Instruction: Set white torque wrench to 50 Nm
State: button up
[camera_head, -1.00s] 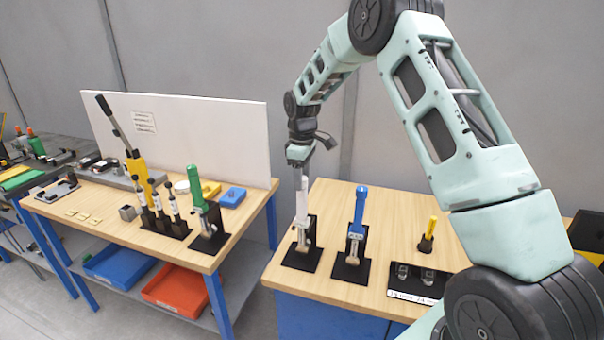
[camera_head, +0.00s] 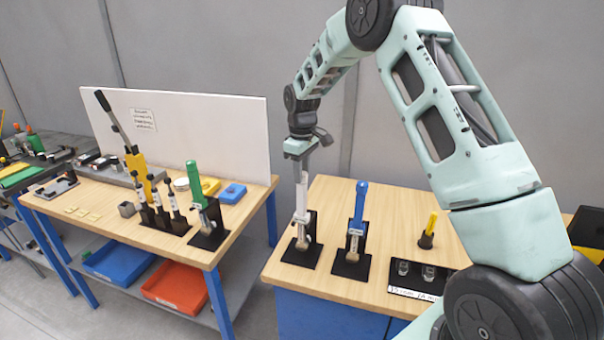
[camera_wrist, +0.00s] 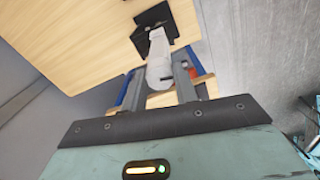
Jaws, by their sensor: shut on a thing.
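The white torque wrench (camera_head: 301,197) stands upright in a black holder (camera_head: 295,262) on the right wooden workbench. My gripper (camera_head: 302,172) is above the holder and shut on the upper part of the white handle. In the wrist view, the white handle (camera_wrist: 160,58) lies between the two fingers of my gripper (camera_wrist: 160,76), with the black holder (camera_wrist: 148,20) beyond it. The wrench's scale is too small to read.
A blue torque wrench (camera_head: 357,220) stands in its own holder just to the right. A yellow-handled tool (camera_head: 430,228) and a black tray (camera_head: 425,275) are farther right. A green-handled wrench (camera_head: 195,180) stands on the left bench, with a gap between the benches.

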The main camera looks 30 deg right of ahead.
jog(key=m+b, duration=0.1)
jog(key=m, duration=0.3)
jog(key=shift+m, duration=0.3)
jog(key=m+b, duration=0.1)
jog(key=m, duration=1.2)
jog(key=shift+m, duration=0.3)
dwell(0.7)
jog(key=o, duration=1)
jog(key=shift+r, duration=0.1)
notch_tip(320, 180, up, 17)
jog(key=b, duration=0.4)
jog(key=shift+r+b, duration=0.15)
jog(key=shift+b, duration=0.15)
